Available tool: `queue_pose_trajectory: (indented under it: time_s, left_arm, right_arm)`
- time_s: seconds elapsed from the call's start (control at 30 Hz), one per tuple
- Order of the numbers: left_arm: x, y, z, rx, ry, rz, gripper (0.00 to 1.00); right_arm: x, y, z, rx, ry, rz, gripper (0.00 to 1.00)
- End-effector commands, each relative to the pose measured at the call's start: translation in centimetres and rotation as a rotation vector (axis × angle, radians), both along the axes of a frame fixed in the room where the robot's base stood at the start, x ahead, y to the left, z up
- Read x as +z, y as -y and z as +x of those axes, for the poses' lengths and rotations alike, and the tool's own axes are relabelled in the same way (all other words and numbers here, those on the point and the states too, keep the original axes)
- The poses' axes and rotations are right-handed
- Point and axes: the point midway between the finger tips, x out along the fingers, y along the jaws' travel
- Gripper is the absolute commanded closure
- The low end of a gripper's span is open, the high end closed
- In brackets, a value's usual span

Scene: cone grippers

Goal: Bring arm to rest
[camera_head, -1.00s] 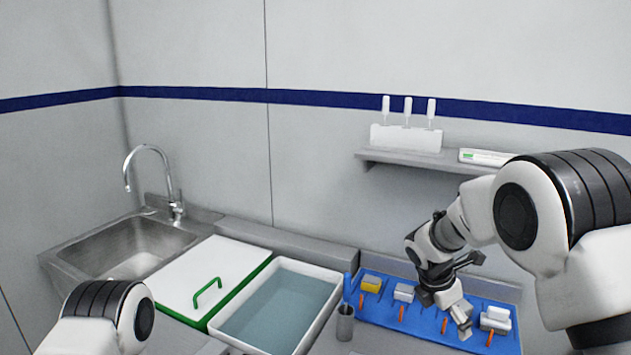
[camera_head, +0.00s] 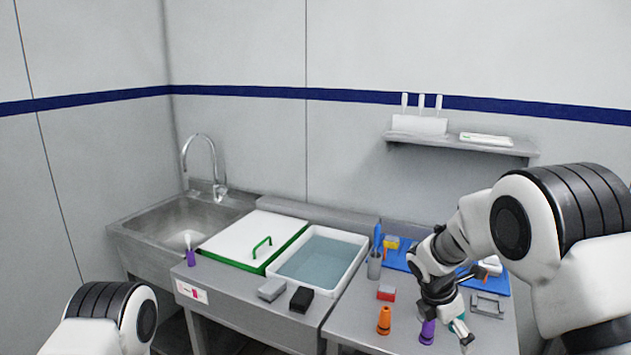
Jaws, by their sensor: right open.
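My right arm comes in from the right edge and bends down over the right-hand counter. My right gripper (camera_head: 459,333) points down and is open, just right of a purple cone (camera_head: 427,331). I cannot tell whether a fingertip touches the cone. An orange cone (camera_head: 384,320) stands to the left of the purple one. My left arm shows only as a rounded link at the lower left; its gripper is out of view.
A blue mat (camera_head: 398,259) lies behind my right gripper, partly hidden by the arm. A grey cup (camera_head: 374,266), a red block (camera_head: 386,293) and a water tray (camera_head: 361,241) stand left of it. A lidded green-edged box (camera_head: 232,236), sink (camera_head: 150,228) and shelf (camera_head: 460,143) are farther off.

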Motion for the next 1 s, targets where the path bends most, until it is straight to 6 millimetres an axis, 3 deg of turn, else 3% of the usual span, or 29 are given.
queue_pose_trajectory:
  time_s: [0.17, 0.37, 0.53, 0.63, 0.77, 0.8, 0.87, 0.93, 1.0]
  left_arm:
    - [0.0, 0.0, 0.0, 0.000, 0.001, 0.000, 0.42]
    - [0.0, 0.0, 0.0, 0.000, 0.001, 0.000, 0.42]
    - [0.0, 0.0, 0.0, 0.000, 0.000, 0.000, 0.42]
    - [0.0, 0.0, 0.0, 0.000, 0.000, 0.000, 0.42]
    - [0.0, 0.0, 0.0, 0.000, 0.000, 0.000, 0.42]
    - [0.0, 0.0, 0.0, 0.000, 0.000, 0.000, 0.42]
    - [0.0, 0.0, 0.0, 0.000, 0.000, 0.000, 0.42]
    - [0.0, 0.0, 0.0, 0.000, 0.000, 0.000, 0.42]
    - [0.0, 0.0, 0.0, 0.000, 0.000, 0.000, 0.42]
  right_arm:
    - [-4.0, 0.5, -1.8, -0.013, -0.080, 0.008, 0.00]
    - [-9.4, 1.1, -6.4, -0.039, -0.215, 0.025, 0.00]
    - [-15.4, 1.0, -12.5, -0.094, -0.332, 0.077, 0.00]
    - [-19.8, 0.5, -18.1, -0.201, -0.387, 0.128, 0.00]
    - [-25.4, -1.1, -28.9, -0.528, -0.402, 0.202, 0.00]
    - [-26.5, -1.8, -32.6, -0.687, -0.380, 0.216, 0.00]
    - [-27.2, -2.6, -37.4, -0.976, -0.300, 0.218, 0.00]
    - [-26.9, -3.0, -40.0, -1.294, -0.145, 0.219, 0.00]
    - [-26.1, -2.8, -39.8, -1.556, 0.038, 0.245, 0.00]
